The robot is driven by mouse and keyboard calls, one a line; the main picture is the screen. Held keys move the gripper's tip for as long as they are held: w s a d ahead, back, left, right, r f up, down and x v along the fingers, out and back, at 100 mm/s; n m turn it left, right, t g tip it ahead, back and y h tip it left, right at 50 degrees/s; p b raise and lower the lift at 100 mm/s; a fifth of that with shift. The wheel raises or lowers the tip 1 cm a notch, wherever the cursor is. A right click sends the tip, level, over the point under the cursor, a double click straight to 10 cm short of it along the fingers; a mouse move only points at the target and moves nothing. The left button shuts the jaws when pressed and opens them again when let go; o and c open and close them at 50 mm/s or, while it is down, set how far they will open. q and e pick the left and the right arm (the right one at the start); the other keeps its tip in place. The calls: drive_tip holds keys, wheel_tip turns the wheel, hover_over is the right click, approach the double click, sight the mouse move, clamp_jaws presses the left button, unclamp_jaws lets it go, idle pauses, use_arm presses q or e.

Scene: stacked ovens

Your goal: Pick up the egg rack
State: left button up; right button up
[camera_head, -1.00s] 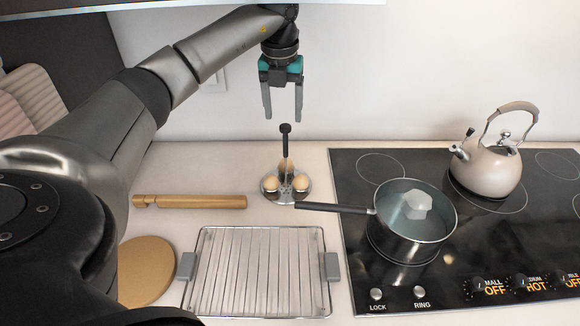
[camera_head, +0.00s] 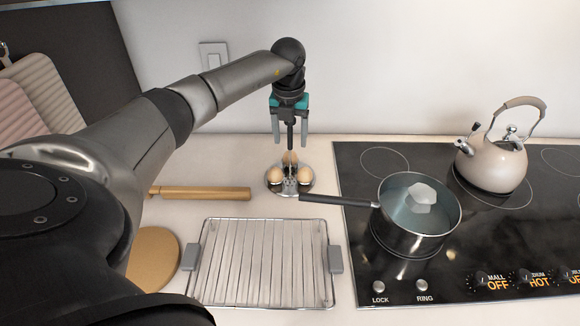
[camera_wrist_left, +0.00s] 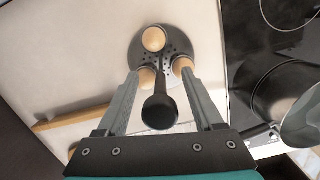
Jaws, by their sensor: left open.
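The egg rack (camera_head: 290,190) is a round metal plate with holes, brown eggs on it and an upright black-topped handle. It stands on the counter left of the stove. My left gripper (camera_head: 290,140) points down above it, open, with a finger on each side of the handle. In the left wrist view the egg rack (camera_wrist_left: 160,70) shows three eggs, and its black handle knob (camera_wrist_left: 158,112) lies between the open fingers of my left gripper (camera_wrist_left: 160,90). I cannot tell whether a finger touches the handle. My right gripper is not in view.
A lidded pot (camera_head: 415,215) sits on the black stove (camera_head: 360,255), its handle reaching left close to the rack. A kettle (camera_head: 492,165) stands behind it. A wire tray (camera_head: 262,300) lies in front, a rolling pin (camera_head: 205,193) and round board (camera_head: 152,262) at left.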

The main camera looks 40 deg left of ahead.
use_arm(q)
clamp_jaws()
idle(0.4)
drive_tip(key=shift+r, duration=0.1)
idle(0.8)
